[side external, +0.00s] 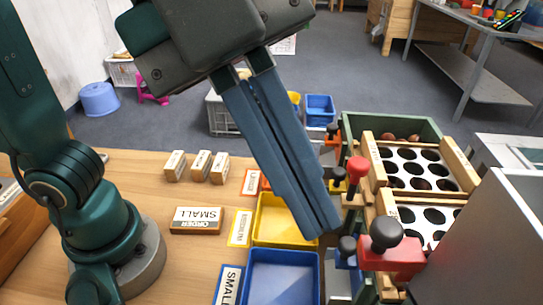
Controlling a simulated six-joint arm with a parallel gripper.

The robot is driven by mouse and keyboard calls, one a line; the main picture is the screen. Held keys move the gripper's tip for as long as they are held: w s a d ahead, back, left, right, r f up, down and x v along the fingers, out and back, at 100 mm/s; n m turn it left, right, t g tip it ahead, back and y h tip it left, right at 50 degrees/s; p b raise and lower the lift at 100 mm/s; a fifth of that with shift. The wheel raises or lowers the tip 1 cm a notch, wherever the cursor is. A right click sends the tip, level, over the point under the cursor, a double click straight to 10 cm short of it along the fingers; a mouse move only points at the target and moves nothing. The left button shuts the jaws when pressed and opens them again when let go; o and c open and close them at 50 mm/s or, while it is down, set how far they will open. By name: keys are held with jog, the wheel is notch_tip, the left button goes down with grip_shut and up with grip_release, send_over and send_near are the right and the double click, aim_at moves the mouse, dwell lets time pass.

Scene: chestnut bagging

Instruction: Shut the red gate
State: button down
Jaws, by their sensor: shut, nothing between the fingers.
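A red block with a large dark knob (390,253) sits at the front of the sorting stand, right of my fingertips. A red ball knob (357,169) stands on a post farther back; I cannot tell which red part is the gate, or whether it is open or shut. My gripper (323,229) points down and to the right with its blue fingers together and empty. Its tips appear left of the red block, over the right edge of the yellow tray (272,241). They hide part of the stand's left side.
Small dark-knobbed parts, orange (333,143), yellow (338,182) and blue (346,258), line the stand's left side. The stand holds white plates with round holes (401,154). A blue tray (265,254) lies in front. A grey panel (480,250) blocks the right.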

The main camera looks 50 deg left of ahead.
jog(key=s+v, duration=0.1)
jog(key=v, duration=0.9)
jog(key=w+a+f+n+t+y, duration=0.2)
jog(key=a+f+n+y, duration=0.1)
jog(key=a+f+n, duration=0.5)
jog(key=w+a+f+n+t+y, duration=0.2)
jog(key=a+f+n, duration=0.7)
jog(key=n, duration=0.7)
notch_tip(320, 180, down, 3)
jog(key=shift+w+f+y, duration=0.1)
jog(key=shift+w+y, duration=0.15)
jog(key=shift+y, duration=0.45)
